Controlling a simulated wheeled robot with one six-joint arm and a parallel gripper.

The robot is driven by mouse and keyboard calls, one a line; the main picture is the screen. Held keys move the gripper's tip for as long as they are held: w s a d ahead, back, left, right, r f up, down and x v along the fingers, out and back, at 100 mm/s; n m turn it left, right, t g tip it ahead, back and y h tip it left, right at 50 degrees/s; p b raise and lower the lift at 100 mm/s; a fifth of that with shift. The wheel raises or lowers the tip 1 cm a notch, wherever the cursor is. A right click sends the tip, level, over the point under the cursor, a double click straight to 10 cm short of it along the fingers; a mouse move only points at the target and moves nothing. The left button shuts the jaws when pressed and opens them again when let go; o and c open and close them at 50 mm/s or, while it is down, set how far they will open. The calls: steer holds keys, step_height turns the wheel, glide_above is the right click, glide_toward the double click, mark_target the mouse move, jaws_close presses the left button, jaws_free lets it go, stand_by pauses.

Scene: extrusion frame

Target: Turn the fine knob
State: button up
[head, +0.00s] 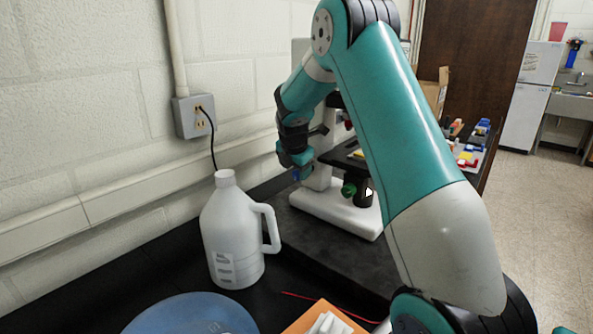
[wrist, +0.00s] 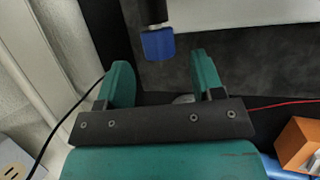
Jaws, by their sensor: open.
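The microscope (head: 318,201) has a white base and a dark stage, and my arm hides part of it. A blue knob (wrist: 157,44) on a short dark shaft shows in the wrist view, and a bit of blue shows by my gripper in the head view. A green knob (head: 348,188) sits below the stage. No label shows which is the fine knob. My gripper (wrist: 161,62) is open and empty. Its two teal fingers stand either side of the blue knob's line, with the knob at or just beyond the tips. I see no contact.
A white jug (head: 232,235) stands on the black bench, left of the microscope. A blue plate (head: 190,318) and an orange item (head: 318,318) lie in front. A black cord (head: 212,135) hangs from the wall outlet (head: 192,116). A red wire (wrist: 283,104) lies right of my gripper.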

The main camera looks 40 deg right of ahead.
mark_target(297, 174)
steer(key=shift+x, duration=1.45)
steer(key=c, duration=0.9)
steer(key=f+t+b, duration=0.1)
steer(key=t+b, duration=0.1)
steer(key=b, duration=0.2)
steer(key=shift+s+d, duration=0.1)
steer(key=shift+s, duration=0.05)
steer(key=t+b, duration=0.1)
steer(key=b, duration=0.2)
steer(key=shift+m, duration=0.4)
steer(key=shift+r+t+b, duration=0.3)
steer(key=shift+t+b, duration=0.1)
steer(key=shift+b, duration=0.25)
steer(key=shift+r, duration=0.1)
